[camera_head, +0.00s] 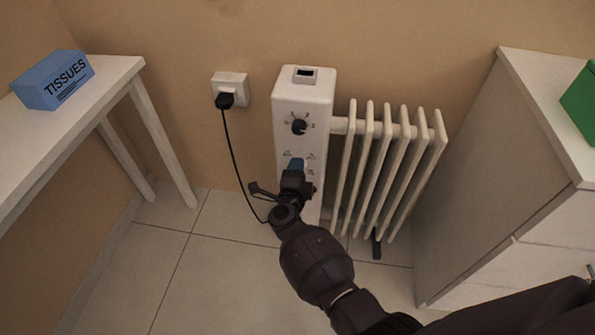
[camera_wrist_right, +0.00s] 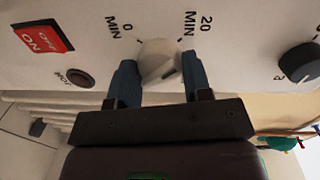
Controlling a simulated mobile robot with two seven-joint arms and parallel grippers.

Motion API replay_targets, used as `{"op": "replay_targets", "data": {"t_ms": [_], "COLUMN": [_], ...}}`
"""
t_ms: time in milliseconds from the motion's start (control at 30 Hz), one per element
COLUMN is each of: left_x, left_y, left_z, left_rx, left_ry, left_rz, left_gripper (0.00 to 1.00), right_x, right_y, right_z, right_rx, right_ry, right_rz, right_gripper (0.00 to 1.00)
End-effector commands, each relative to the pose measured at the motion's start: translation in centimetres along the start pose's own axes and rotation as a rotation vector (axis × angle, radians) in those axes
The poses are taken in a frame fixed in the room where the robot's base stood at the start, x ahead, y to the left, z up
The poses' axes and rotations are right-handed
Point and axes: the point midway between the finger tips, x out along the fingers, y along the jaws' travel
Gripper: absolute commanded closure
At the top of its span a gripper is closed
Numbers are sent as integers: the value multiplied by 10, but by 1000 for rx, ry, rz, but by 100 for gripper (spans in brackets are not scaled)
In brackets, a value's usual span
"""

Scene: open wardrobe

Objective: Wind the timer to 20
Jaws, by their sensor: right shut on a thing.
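The timer knob (camera_wrist_right: 160,62) is a pale round dial on the white control panel of the radiator (camera_head: 303,95), with "0 MIN" and "20 MIN" printed around it in the right wrist view. A dark mark shows on the knob's lower right. My right gripper (camera_wrist_right: 153,80) is shut on the knob, with one blue fingertip on each side. In the head view my right gripper (camera_head: 297,165) reaches the panel's lower part and hides the knob. My left gripper is not in view.
A black dial (camera_head: 299,127) sits higher on the panel. A red ON/OFF switch (camera_wrist_right: 43,38) shows in the wrist view. A plugged-in cord (camera_head: 233,150) hangs left of the radiator. A white table with a tissue box (camera_head: 54,79) stands left, a white cabinet (camera_head: 480,180) right.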

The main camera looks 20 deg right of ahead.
Motion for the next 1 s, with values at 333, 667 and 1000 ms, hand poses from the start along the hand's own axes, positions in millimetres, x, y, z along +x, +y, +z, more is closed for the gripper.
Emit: {"op": "replay_targets", "data": {"t_ms": [333,667,1000], "left_x": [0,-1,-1], "left_y": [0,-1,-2], "left_z": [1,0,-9], "left_rx": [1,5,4], "left_ry": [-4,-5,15], "left_rz": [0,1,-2], "left_gripper": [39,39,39], "right_x": [-2,0,1], "right_y": [2,0,-3], "right_z": [2,1,1], "right_rx": [0,-2,-170], "right_ry": [-4,-1,11], "right_rz": [4,1,-1], "right_gripper": [41,30,30]}}
